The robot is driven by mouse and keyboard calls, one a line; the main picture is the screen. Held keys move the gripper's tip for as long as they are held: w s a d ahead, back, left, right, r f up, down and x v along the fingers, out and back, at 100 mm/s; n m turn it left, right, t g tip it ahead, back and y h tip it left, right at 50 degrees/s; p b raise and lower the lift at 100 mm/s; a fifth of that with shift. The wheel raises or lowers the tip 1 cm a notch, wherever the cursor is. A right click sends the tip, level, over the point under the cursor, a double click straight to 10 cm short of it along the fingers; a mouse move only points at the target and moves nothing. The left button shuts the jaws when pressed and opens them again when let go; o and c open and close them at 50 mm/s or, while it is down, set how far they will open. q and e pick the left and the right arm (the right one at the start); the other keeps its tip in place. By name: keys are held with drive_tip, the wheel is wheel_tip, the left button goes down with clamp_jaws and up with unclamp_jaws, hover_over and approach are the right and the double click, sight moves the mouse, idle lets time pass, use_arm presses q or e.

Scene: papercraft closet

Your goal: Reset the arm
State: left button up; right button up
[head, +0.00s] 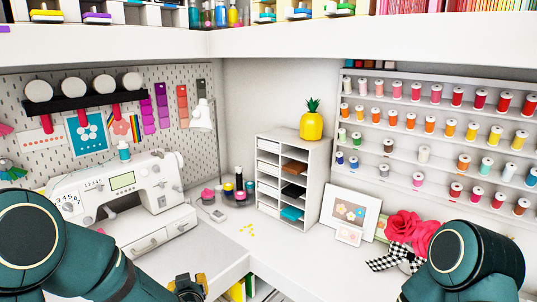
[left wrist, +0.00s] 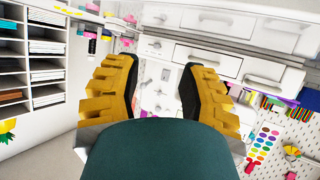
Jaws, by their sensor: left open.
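My left arm comes in from the lower left in the head view. Its gripper (head: 190,287) shows only in part at the bottom edge, in front of the desk corner. In the left wrist view the two yellow, ridged fingers of the left gripper (left wrist: 158,85) stand wide apart with nothing between them. My right arm shows at the lower right of the head view, but its gripper is out of the frame.
A white sewing machine (head: 120,198) stands on the left of the desk. A white cubby shelf (head: 283,213) with a yellow pineapple (head: 311,125) stands in the corner. Red flowers (head: 410,231) and a framed picture (head: 350,215) are near my right arm. The central desktop (head: 275,256) is mostly clear.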

use_arm(q)
drive_tip(key=s+d+f+m+g+h, duration=0.1)
drive_tip(key=s+d+f+g+h, duration=0.3)
drive_tip(key=s+f, duration=0.6)
drive_tip(key=s+d+f+m+g+h, duration=0.1)
drive_tip(key=s+d+f+g+h, duration=0.3)
drive_tip(key=s+f, duration=0.7)
drive_tip(key=d+g, duration=0.2)
drive_tip(key=shift+s+d+f+m, duration=0.25)
drive_tip(key=shift+d+m, duration=0.05)
drive_tip(key=shift+m, duration=0.1)
